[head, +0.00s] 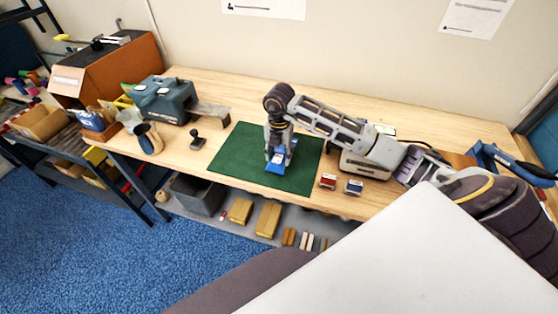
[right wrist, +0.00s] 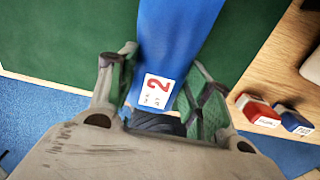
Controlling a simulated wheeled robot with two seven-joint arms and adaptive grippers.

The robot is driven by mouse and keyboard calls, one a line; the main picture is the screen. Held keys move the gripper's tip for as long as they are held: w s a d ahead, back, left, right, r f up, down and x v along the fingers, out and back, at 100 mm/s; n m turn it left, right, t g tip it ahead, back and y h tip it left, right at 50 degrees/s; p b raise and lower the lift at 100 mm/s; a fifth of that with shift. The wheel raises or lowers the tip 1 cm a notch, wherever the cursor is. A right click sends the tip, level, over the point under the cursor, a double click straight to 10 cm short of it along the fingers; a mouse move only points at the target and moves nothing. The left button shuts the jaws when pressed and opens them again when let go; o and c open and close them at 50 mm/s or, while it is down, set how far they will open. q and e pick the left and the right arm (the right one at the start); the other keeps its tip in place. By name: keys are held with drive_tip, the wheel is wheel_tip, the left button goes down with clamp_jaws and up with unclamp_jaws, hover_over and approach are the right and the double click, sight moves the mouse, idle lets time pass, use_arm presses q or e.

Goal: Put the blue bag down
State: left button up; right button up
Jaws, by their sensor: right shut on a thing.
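The blue bag (head: 277,164) is at the middle of the green mat (head: 236,156) on the wooden bench. My right gripper (head: 281,150) points down over it and is shut on it. In the right wrist view the blue bag (right wrist: 178,40) runs between the fingers of my right gripper (right wrist: 160,95), with a white label bearing a red 2. I cannot tell whether the bag's underside touches the mat (right wrist: 70,40). My left gripper is not in view.
A red stamp (head: 327,181) and a blue stamp (head: 353,187) stand right of the mat near the front edge. A dark grey machine (head: 166,98), a cup (head: 148,139) and a black hand stamp (head: 197,140) are to the left. The mat around the bag is clear.

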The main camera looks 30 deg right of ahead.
sight(279, 156)
drive_tip(key=shift+f, duration=0.1)
drive_tip(key=shift+f, duration=1.75)
drive_tip(key=shift+f, duration=0.15)
drive_tip(key=o, duration=1.1)
drive_tip(key=shift+r+b, duration=0.65)
drive_tip(key=shift+r, duration=5.5)
